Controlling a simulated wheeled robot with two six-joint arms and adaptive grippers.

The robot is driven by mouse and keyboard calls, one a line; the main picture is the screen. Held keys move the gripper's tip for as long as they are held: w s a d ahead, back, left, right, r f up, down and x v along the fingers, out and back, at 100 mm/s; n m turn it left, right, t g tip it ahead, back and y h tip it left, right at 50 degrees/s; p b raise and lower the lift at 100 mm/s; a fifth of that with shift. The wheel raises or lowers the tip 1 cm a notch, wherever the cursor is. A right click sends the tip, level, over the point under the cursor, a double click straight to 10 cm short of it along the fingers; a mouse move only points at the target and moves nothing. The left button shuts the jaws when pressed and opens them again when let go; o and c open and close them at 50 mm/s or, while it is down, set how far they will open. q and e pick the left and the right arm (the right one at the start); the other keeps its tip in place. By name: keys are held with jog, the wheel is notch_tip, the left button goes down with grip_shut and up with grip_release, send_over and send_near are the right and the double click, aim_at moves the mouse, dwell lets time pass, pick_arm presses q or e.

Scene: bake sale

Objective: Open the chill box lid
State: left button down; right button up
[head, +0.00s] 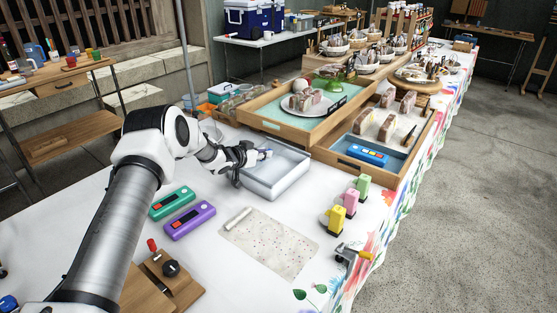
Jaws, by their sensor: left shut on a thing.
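A pale grey box (273,182), which looks like the chill box, stands on the white-covered table in the middle of the head view. Its top looks light and flat inside a raised rim; I cannot tell how far its lid is open. My left gripper (262,155) is at the box's left side, over its rim. It is shut on a small part there, likely the lid's handle, mostly hidden by the fingers. My left arm comes in from the lower left and hides part of the table. My right gripper is not in view.
Wooden trays (330,137) with baked goods stand just behind and right of the box. Green (172,203) and purple (189,220) devices lie in front of it, near a speckled mat (268,243). Pink, green and yellow items (350,201) stand at right. A blue cooler (254,20) is far behind.

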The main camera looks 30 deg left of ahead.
pick_arm(q)
jog(key=a, duration=0.4)
jog(key=w+a, duration=0.1)
jog(key=a, duration=0.1)
jog(key=shift+a, duration=0.4)
jog(key=c, duration=1.1)
grip_release()
jog(key=shift+s, duration=0.1)
jog(key=v, duration=1.2)
jog(key=shift+f, duration=0.1)
